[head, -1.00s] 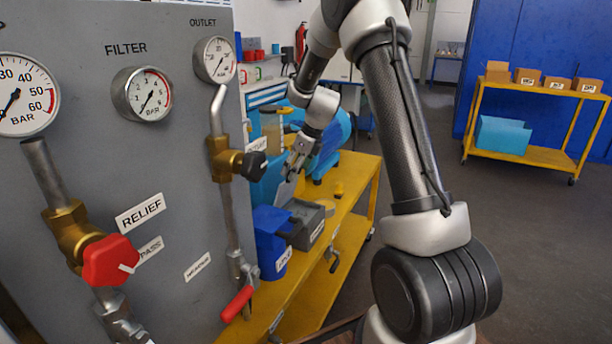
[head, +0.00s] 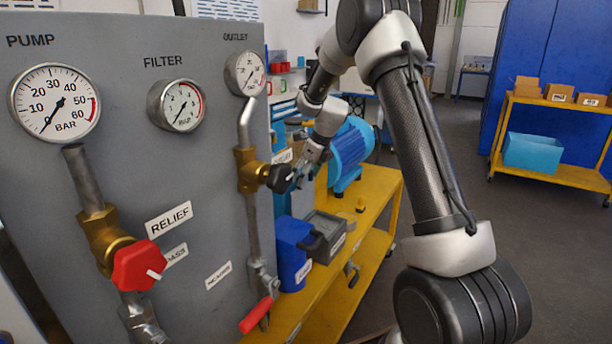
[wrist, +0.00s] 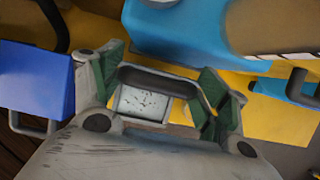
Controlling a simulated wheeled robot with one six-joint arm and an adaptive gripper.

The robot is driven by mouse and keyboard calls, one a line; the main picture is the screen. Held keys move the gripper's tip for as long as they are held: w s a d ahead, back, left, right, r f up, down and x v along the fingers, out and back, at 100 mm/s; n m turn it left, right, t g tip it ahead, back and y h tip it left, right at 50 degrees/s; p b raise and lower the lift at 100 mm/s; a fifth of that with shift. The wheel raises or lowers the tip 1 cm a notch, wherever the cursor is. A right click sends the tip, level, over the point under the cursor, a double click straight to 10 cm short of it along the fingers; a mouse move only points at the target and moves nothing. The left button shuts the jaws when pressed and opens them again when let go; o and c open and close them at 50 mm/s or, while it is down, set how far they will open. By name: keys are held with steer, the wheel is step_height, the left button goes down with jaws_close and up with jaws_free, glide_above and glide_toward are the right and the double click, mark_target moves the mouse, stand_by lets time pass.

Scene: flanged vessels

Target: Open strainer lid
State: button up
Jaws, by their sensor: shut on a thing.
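My gripper (head: 298,176) is beyond the panel's outlet valve, above the yellow bench, partly hidden behind the valve's black knob in the head view. In the wrist view its green-padded fingers (wrist: 160,92) stand on either side of a dark rounded bar (wrist: 158,81), like a handle, and are shut on it. A pale speckled surface (wrist: 142,103) in a grey frame shows just below the bar. I cannot tell for certain whether the bar belongs to the strainer lid. No separate strainer body can be made out.
A grey box (head: 326,226) and a blue bin (head: 292,255) stand on the yellow bench (head: 372,206), with a blue ribbed motor (head: 351,145) behind. The grey gauge panel (head: 120,190) closes off the left. Its black valve knob (head: 281,178) juts out close to my gripper. Open floor lies right.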

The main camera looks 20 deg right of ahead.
steer(key=o, duration=1.5)
steer(key=v, duration=1.2)
